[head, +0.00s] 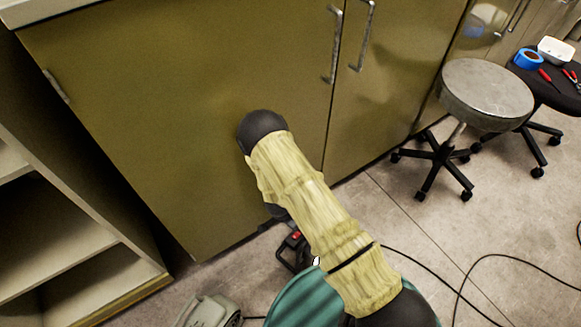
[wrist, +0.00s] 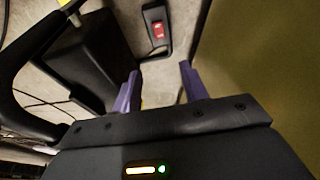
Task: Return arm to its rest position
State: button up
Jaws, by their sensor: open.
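My gripper (wrist: 160,88) shows in the wrist view with its two purple-sided fingers apart and nothing between them. In the head view my arm, in a pale yellow sleeve, reaches up from the bottom toward the olive cabinet (head: 170,110). Its dark rounded joint is in front of the left cabinet door; I cannot tell how near. My gripper is hidden in the head view.
Open shelves (head: 60,245) stand at the left. A round grey stool (head: 487,92) and a black stool (head: 550,85) holding blue tape (head: 528,58) and a white container (head: 556,50) are at the right. A black cable (head: 440,275) crosses the floor. A red switch (wrist: 158,29) lies beyond my fingers.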

jog(key=w+d+r+n+y+p, duration=0.1)
jog(key=d+r+n, duration=0.1)
jog(key=r, duration=1.1)
jog(key=w+d+r+n+y, duration=0.1)
jog(key=d+r+n, duration=0.15)
jog(key=r, duration=0.95)
jog(key=s+d+r+n+p, duration=0.1)
jog(key=s+d+r+n, duration=0.1)
jog(key=s+d+r, duration=0.55)
jog(key=s+d+r+n, duration=0.2)
jog(key=s+d+r, duration=0.25)
jog(key=r, duration=0.65)
notch_tip(320, 180, up, 38)
jog(key=a+p, duration=0.1)
jog(key=p, duration=3.7)
jog(key=shift+f, duration=0.2)
